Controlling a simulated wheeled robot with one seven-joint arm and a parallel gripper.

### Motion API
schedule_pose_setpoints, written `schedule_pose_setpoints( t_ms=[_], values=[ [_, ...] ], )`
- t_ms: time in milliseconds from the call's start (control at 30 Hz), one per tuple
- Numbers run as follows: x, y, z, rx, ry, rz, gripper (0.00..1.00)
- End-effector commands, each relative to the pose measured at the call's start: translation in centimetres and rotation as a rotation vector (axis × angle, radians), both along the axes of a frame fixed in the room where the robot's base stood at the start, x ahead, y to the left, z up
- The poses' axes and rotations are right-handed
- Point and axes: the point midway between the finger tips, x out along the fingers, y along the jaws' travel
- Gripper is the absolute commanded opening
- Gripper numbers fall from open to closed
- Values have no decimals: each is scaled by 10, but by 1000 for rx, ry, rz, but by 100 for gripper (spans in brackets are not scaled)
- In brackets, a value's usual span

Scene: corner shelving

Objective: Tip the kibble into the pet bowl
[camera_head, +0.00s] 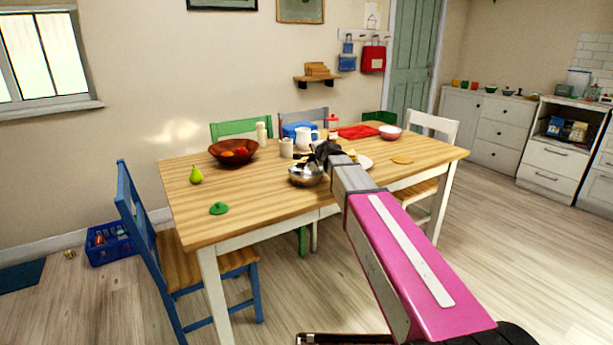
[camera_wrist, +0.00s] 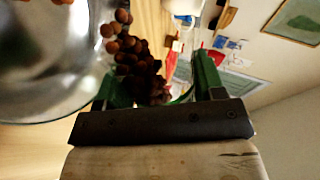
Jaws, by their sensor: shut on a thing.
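A shiny metal bowl (camera_head: 306,174), the pet bowl, stands on the table near its front edge. It fills the left of the wrist view (camera_wrist: 40,70), with some brown pieces inside. My gripper (camera_head: 327,150) is just above and right of the bowl, in front of other tableware. In the wrist view its green fingers (camera_wrist: 158,85) are shut on a container that is mostly hidden, its outline unclear. Brown round kibble (camera_wrist: 140,58) runs in a stream from between the fingers toward the bowl's rim. The container seems tipped toward the bowl.
The wooden table (camera_head: 250,190) also bears a brown fruit bowl (camera_head: 233,152), a pear (camera_head: 196,175), a green lid (camera_head: 218,208), a white pitcher (camera_head: 303,138), a red-white bowl (camera_head: 390,132) and a flat round piece (camera_head: 402,160). Chairs surround it. The table's front left is mostly clear.

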Motion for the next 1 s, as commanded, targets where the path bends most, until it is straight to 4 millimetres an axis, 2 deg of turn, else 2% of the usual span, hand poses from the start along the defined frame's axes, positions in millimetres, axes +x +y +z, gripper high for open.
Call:
schedule_pose_setpoints(
  t_ms=[1000],
  values=[
    [-1,2,3,-47,-21,0,27]
  ],
)
